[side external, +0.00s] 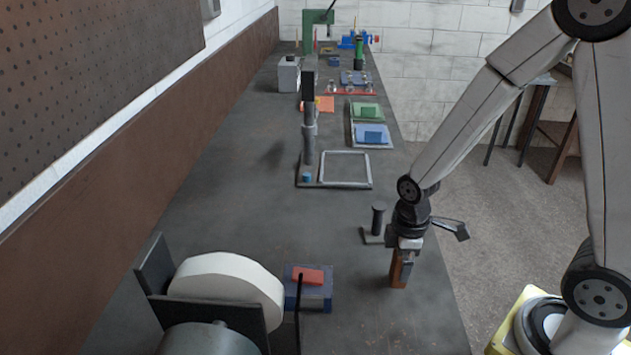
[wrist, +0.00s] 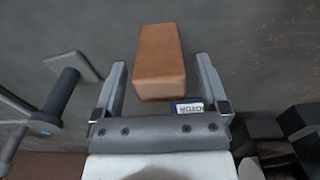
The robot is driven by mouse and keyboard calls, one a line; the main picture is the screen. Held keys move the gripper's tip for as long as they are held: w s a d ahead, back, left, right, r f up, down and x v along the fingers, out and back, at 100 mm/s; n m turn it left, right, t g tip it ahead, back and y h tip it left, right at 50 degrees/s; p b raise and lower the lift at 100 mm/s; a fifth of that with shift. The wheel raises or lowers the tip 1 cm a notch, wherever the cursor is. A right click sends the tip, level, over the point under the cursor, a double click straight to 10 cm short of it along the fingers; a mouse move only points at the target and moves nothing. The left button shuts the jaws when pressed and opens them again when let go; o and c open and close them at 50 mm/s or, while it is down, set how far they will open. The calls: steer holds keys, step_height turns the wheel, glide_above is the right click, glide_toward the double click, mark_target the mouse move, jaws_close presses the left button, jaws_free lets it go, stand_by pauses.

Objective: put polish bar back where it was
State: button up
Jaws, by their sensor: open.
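A brown block (side external: 398,272), which I take for the polish bar, stands upright on the bench near its right edge. In the wrist view the same block (wrist: 160,62) lies between the two fingers, with visible gaps on both sides. My gripper (wrist: 161,64) is open around it and does not hold it. In the side view my gripper (side external: 405,256) is low over the block and hides its upper part. A red bar (side external: 308,275) lies on top of a blue box (side external: 316,297) left of my gripper.
A dark post on a flat base (side external: 378,220) stands close behind my gripper. A white wheel (side external: 228,280) with a dark guard is at the front left. A column with an empty square frame (side external: 346,185) stands farther back. Bare bench lies between the wheel and the frame.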

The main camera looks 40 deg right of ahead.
steer(key=shift+r, duration=5.45)
step_height(320, 180, down, 2)
steer(key=m, duration=0.2)
steer(key=m+t, duration=0.1)
steer(key=m, duration=0.1)
steer(key=shift+s+a+f, duration=0.1)
steer(key=shift+f, duration=0.1)
step_height(320, 180, down, 2)
steer(key=m, duration=0.2)
steer(key=m+t, duration=0.1)
steer(key=m, duration=0.2)
steer(key=shift+s+a+f+t, duration=0.15)
steer(key=shift+t, duration=0.15)
